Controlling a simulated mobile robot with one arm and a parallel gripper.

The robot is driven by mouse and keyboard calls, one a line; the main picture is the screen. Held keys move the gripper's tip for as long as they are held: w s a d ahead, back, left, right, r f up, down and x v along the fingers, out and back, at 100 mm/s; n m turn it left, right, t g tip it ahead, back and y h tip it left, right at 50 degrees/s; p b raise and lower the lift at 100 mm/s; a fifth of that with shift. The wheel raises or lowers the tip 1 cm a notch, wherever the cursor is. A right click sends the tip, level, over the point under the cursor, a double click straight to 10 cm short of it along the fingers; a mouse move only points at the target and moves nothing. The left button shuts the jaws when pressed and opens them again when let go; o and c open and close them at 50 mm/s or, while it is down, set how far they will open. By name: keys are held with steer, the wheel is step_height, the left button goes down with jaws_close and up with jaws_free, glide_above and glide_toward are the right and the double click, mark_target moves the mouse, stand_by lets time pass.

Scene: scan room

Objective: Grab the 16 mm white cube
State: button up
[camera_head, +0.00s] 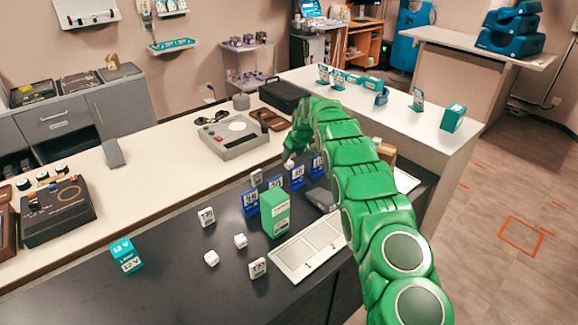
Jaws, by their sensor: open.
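Two small plain white cubes lie on the dark table top: one (240,241) left of the green box, the other (211,258) a little nearer and to the left. I cannot tell by eye which is 16 mm. My green arm reaches in from the lower right and bends down at its far end. My gripper (291,158) is there, small and partly hidden by the arm, over the far part of the dark table behind the blue labelled boxes. It is open and well away from both cubes. A small pale thing shows at its tip; I cannot tell what it is.
A green box (276,213), blue labelled boxes (250,202) and a pale panel (305,249) lie to the right. A teal box (126,255) stands left. The dark table's front left is clear.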

mark_target(289, 162)
steer(key=shift+x, duration=2.15)
steer(key=c, duration=1.1)
